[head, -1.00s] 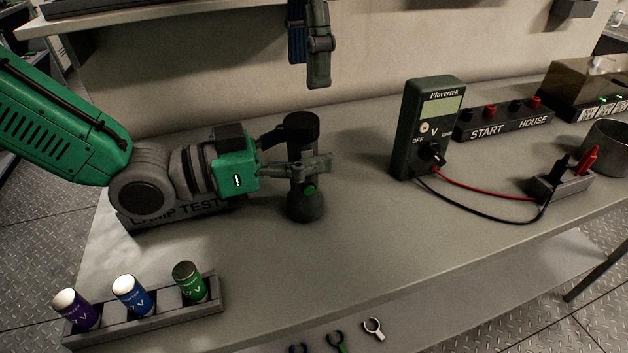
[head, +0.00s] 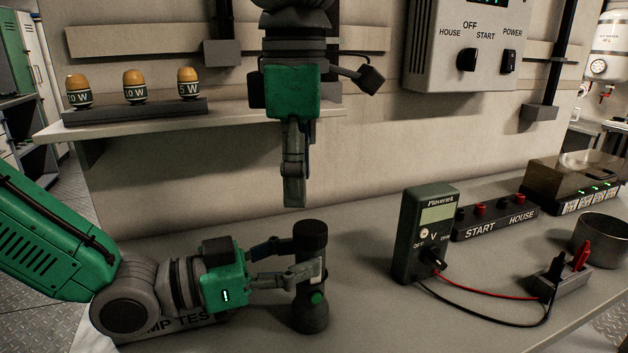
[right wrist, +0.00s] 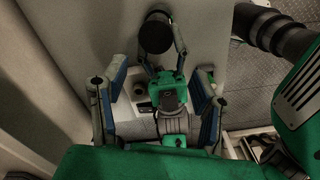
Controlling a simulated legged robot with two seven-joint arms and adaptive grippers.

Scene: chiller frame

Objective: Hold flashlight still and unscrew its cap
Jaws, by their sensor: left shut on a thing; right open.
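A dark flashlight (head: 311,310) stands upright on the bench, with its wide black cap (head: 310,235) on top and a green button on its side. My left gripper (head: 312,274) is shut on the flashlight's body below the cap. My right gripper (head: 293,204) hangs just above the cap, slightly to its left, pointing down and apart from it. In the right wrist view its blue-padded fingers (right wrist: 153,88) are spread with nothing between them. That view shows the flashlight's round top (right wrist: 155,33) beyond the fingers and my left gripper (right wrist: 168,40) beside it.
A multimeter (head: 424,234) with leads to a socket block (head: 560,281) stands to the right.

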